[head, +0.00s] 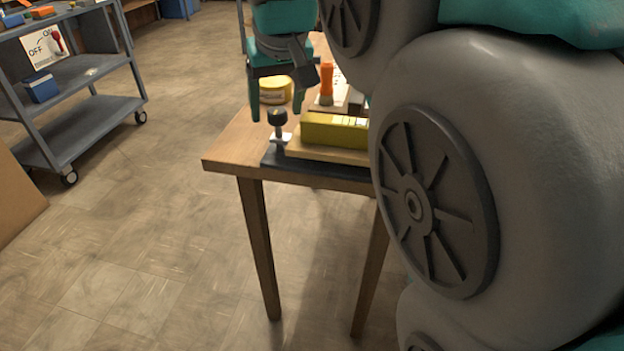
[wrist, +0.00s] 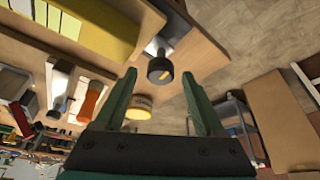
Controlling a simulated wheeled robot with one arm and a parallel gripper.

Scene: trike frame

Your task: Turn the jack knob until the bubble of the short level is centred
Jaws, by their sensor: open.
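The jack knob (head: 277,118) is a dark round knob on a stem at the table's near left corner. The short level (head: 333,130) is a yellow block lying on a wooden board right of the knob; the level (wrist: 90,28) also shows in the wrist view. Its bubble cannot be made out. My gripper (head: 283,104) is open and empty above the knob; its fingers (wrist: 159,76) straddle the knob in the wrist view.
A yellow round tin or roll (head: 276,90) and an orange-handled tool (head: 326,82) stand behind the level. The wooden table (head: 233,148) has a bare left corner. A grey cart (head: 85,118) stands apart at left. My arm hides the table's right side.

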